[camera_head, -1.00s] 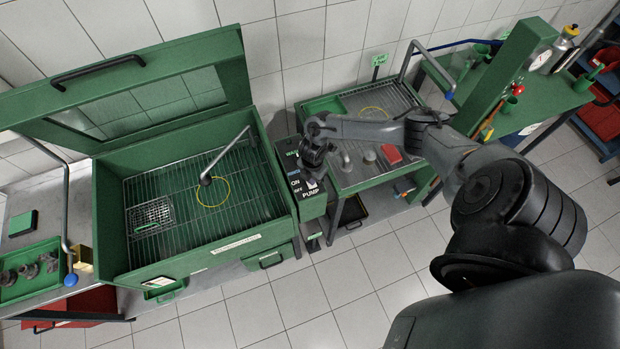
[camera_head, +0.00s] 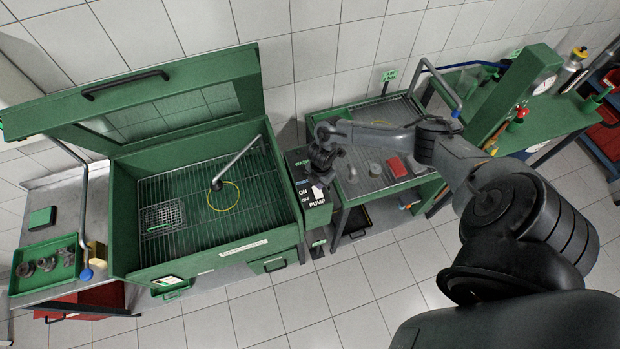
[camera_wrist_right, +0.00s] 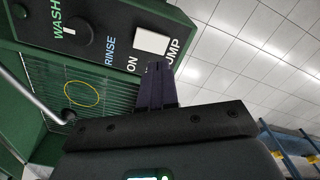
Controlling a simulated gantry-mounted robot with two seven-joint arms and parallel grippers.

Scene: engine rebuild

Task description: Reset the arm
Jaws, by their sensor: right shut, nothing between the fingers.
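My right arm reaches in from the right in the head view. Its gripper (camera_head: 318,183) is beside the control box (camera_head: 305,170) on the right side of the green parts washer (camera_head: 130,200). In the right wrist view the gripper (camera_wrist_right: 158,68) is shut and empty, its fingertips close in front of the panel (camera_wrist_right: 110,40). The panel carries a dark knob (camera_wrist_right: 76,31) by WASH and RINSE and a white rocker switch (camera_wrist_right: 152,41) by ON and PUMP. I cannot tell whether the fingers touch the panel. My left gripper is not in view.
The washer's lid (camera_head: 170,95) is open above its wire-rack basin, with a small mesh basket (camera_head: 162,218) inside. A green tray of metal parts (camera_head: 72,250) is at left. A bench with a red block (camera_head: 397,167) stands at right. Tiled floor (camera_head: 330,290) in front is clear.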

